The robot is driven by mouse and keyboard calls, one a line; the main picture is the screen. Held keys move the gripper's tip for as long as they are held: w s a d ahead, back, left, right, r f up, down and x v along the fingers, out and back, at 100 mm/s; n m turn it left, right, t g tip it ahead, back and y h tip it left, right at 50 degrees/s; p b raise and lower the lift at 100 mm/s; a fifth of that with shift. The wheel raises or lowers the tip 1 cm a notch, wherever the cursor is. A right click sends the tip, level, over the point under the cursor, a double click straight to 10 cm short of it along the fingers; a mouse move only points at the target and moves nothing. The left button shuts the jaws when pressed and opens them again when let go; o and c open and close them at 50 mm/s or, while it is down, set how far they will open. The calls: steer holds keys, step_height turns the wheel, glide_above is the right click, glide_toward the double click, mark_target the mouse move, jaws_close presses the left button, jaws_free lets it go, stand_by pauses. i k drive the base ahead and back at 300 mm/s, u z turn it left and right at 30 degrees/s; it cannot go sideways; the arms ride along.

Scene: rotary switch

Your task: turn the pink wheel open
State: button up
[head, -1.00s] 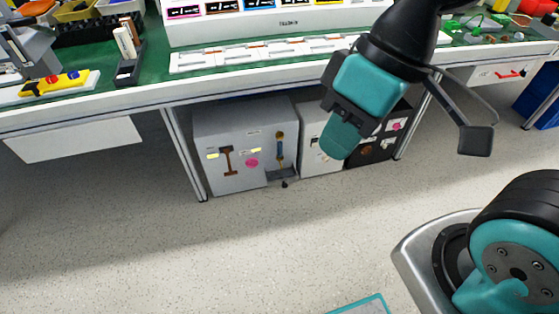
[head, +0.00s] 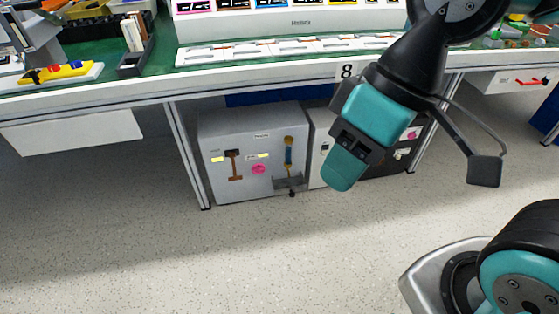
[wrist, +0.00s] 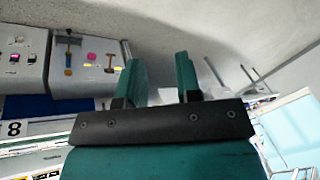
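The pink wheel (head: 259,169) is a small pink round shape low on the front of a grey box (head: 226,133) under the workbench. In the wrist view, which is upside down, the pink wheel (wrist: 91,57) shows at the left. My gripper (head: 343,172) hangs in front of the bench, to the right of the wheel in the head view and well apart from it. In the wrist view my gripper (wrist: 159,65) has its two teal fingers apart with nothing between them.
A brown T-shaped handle (head: 234,165) and a blue-and-brown lever (head: 288,152) flank the wheel. The bench edge (head: 120,100) runs above the box, and a table leg (head: 187,155) stands left of it. The speckled floor (head: 200,260) in front is clear.

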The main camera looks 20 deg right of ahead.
mark_target(257, 169)
steer(key=u, duration=0.05)
steer(key=i, duration=0.15)
steer(key=u, duration=1.9)
steer(key=i, duration=1.35)
steer(key=z, duration=2.65)
